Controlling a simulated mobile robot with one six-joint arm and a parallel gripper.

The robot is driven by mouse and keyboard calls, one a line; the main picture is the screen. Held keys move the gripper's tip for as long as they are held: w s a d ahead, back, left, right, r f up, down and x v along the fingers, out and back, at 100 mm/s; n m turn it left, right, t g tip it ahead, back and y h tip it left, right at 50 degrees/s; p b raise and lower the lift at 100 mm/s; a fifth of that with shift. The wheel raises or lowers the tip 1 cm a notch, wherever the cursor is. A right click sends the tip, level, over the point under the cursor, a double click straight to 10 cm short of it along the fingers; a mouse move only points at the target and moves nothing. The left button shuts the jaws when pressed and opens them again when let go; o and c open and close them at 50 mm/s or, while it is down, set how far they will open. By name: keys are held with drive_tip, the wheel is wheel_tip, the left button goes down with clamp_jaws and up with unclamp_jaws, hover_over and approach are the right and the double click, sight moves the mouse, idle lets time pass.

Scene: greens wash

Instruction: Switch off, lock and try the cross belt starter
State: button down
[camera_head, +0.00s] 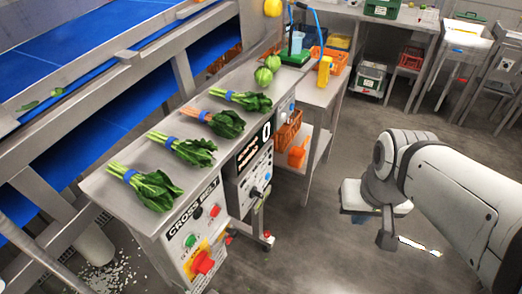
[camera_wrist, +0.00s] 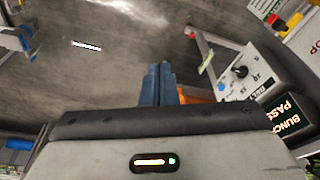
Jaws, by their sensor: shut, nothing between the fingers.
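The cross belt starter (camera_head: 197,240) is a grey panel at the lower middle of the head view, labelled CROSS BELT. The handle's position is too small to read. No padlock can be made out with certainty. My gripper (camera_wrist: 157,85) is shut and empty, its blue fingers together in the wrist view. In the head view my arm's end is well right of the starter, over open floor, touching nothing.
A steel table (camera_head: 227,135) above the starter carries several tied greens bunches. Beside the starter is another panel (camera_head: 256,182) with a black knob and a dark display (camera_head: 250,150). A side bench (camera_head: 318,92) with crates stands behind. Floor (camera_head: 310,250) between starter and arm is clear.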

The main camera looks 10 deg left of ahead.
sight(235, 237)
drive_tip(key=w+a+f+n+g+y+b, duration=0.35)
drive_tip(key=w+a+f+n, duration=0.3)
drive_tip(key=a, duration=0.25)
drive_tip(key=w+a+f+n+g+y+b, duration=0.2)
drive_tip(key=w+a+f+n+y+b, duration=0.3)
drive_tip(key=w+a+n, duration=0.3)
drive_tip(key=s+a+f+h, duration=0.1)
drive_tip(key=s+a+f, duration=0.5)
drive_tip(key=a+f, duration=0.1)
drive_tip(key=shift+s+a+f, duration=0.2)
drive_tip(key=shift+a+f, duration=0.1)
drive_tip(key=shift+f, duration=0.25)
drive_tip(key=shift+m, duration=0.25)
drive_tip(key=s+b, duration=0.1)
drive_tip(key=s+a+b, duration=0.1)
drive_tip(key=s, duration=0.1)
drive_tip(key=shift+s+a+f, duration=0.1)
drive_tip(key=shift+s+a, duration=0.1)
drive_tip(key=shift+s+b, duration=0.3)
drive_tip(key=shift+s, duration=0.05)
drive_tip(key=shift+g, duration=0.25)
